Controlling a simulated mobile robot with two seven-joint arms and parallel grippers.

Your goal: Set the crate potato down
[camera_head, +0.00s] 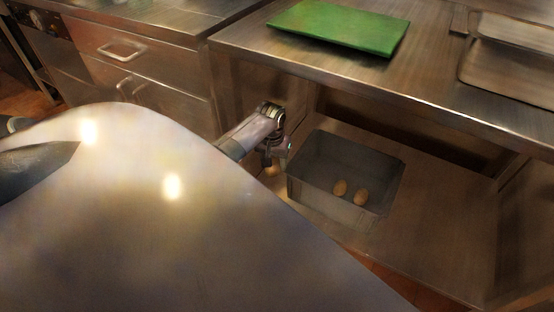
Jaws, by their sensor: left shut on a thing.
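A grey metal crate (331,206) stands on the lower shelf under the counter. Two brown potatoes lie in it, one potato (340,188) left of the other potato (361,197). My left gripper (271,165) is just outside the crate's left side, pointing down. It is shut on a small brownish thing that looks like a potato (271,171), mostly hidden by the fingers and dim. I cannot tell whether the held potato touches the shelf. My right gripper does not show.
The steel counter (440,98) overhangs the shelf above and behind the crate. On it lie a green cutting board (340,27) and metal trays (510,62). The lower shelf (440,235) is bare right of the crate. Steel drawers (125,70) stand at the back left.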

